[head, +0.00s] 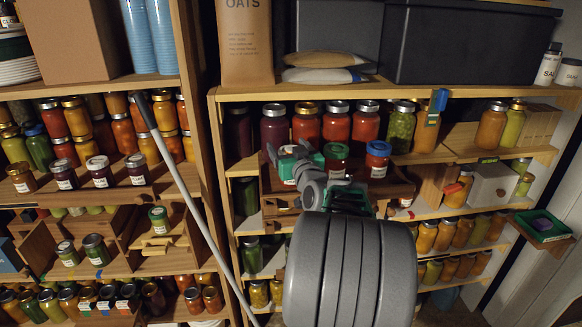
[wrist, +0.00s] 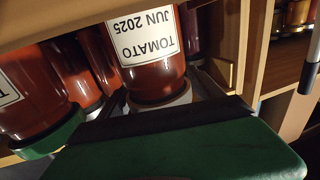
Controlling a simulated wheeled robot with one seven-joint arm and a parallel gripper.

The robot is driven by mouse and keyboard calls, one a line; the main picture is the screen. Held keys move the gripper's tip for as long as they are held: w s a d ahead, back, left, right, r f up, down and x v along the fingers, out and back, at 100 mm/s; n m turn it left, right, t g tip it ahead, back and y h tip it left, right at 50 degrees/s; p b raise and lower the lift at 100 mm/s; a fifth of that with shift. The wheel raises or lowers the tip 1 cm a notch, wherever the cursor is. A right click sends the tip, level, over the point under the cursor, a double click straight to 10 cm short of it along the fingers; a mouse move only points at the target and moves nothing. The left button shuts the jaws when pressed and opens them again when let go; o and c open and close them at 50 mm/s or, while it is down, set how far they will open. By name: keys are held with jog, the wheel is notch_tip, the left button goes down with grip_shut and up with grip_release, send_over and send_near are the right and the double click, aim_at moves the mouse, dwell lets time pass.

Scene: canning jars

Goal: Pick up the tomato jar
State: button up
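The tomato jar (wrist: 152,68) has deep red contents and a white label reading TOMATO JUN 2025, upside down in the wrist view. Its pale lid end is toward my gripper. In the head view the jar (head: 288,172) stands at the left of the middle shelf, partly hidden by my gripper (head: 287,152). In the wrist view my gripper's fingers (wrist: 160,100) lie on either side of the lid end, seemingly with small gaps. The gripper looks open; contact is hard to make out.
A dark red jar (head: 336,162) and a blue-lidded jar (head: 378,158) stand to the right on the same shelf. Another red jar with a green lid (wrist: 35,95) is close by in the wrist view. A wooden upright (wrist: 233,45) is close on the right there. A row of red jars (head: 306,124) stands behind.

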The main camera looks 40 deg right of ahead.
jog(key=shift+r, duration=0.1)
grip_shut()
dwell(0.6)
